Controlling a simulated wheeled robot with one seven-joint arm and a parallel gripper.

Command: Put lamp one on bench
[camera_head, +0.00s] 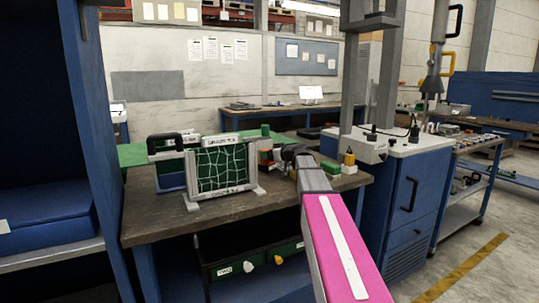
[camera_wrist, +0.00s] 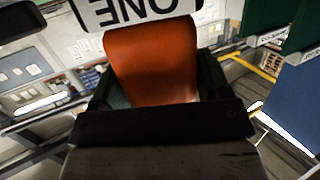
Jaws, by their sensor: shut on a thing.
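Lamp one, an orange body (camera_wrist: 152,62) with a white plate reading ONE upside down, fills the middle of the wrist view. My gripper (camera_wrist: 155,85) is shut on it, with a dark finger at each side. My arm hides some of this area. I cannot tell whether the lamp touches the bench.
A framed green net panel (camera_head: 221,168) stands on the bench, left of my gripper. A small green and yellow item (camera_head: 349,160) is near the right end. A blue cabinet (camera_head: 404,195) stands right of the bench. The bench's front left corner is bare.

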